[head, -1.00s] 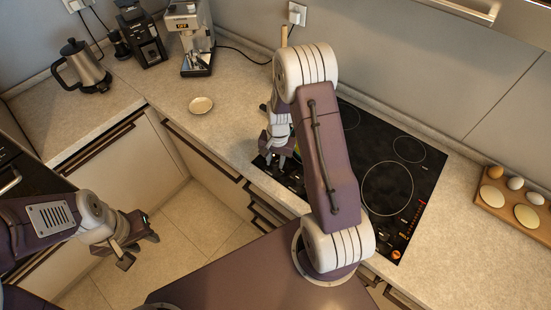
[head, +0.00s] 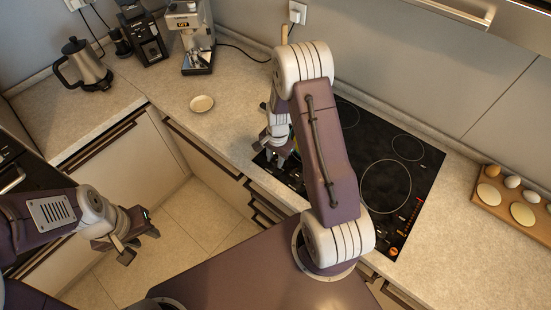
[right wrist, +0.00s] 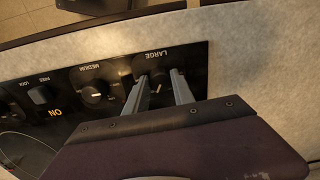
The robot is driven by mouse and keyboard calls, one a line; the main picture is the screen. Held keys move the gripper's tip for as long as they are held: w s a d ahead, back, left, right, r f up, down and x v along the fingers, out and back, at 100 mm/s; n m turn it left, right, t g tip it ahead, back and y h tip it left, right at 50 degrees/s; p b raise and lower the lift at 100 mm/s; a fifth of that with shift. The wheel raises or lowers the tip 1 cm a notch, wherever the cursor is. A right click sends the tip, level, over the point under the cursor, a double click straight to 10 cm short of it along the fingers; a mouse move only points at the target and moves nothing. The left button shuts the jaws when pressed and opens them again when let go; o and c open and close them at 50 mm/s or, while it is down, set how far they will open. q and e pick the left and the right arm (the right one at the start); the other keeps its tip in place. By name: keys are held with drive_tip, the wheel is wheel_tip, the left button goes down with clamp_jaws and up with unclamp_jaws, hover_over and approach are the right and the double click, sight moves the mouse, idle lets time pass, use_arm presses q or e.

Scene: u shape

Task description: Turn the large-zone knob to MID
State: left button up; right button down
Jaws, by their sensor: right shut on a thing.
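The large-zone knob (right wrist: 158,83) is a dark round knob below the LARGE label on the black control strip in the right wrist view. My right gripper (right wrist: 156,82) is shut on this knob, one finger on each side. A light pointer mark shows on the knob, but its exact setting cannot be read. In the head view my right gripper (head: 278,155) is at the left front corner of the black cooktop (head: 384,186), and the knob is hidden there. My left gripper (head: 132,236) hangs over the floor, with its fingers apart and nothing between them.
The MEDIUM knob (right wrist: 95,92) sits close beside the right gripper, with a switch (right wrist: 40,95) marked LOCK and FREE beyond it. An egg board (head: 513,209) is at the right. A kettle (head: 84,66) stands far left.

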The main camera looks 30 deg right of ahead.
sight(276, 162)
drive_tip(key=c, duration=1.1)
unclamp_jaws()
drive_tip(key=r, duration=0.4)
drive_tip(key=r+b, duration=0.1)
drive_tip(key=r, duration=0.4)
drive_tip(key=shift+s+d, duration=0.1)
drive_tip(key=shift+s, duration=0.1)
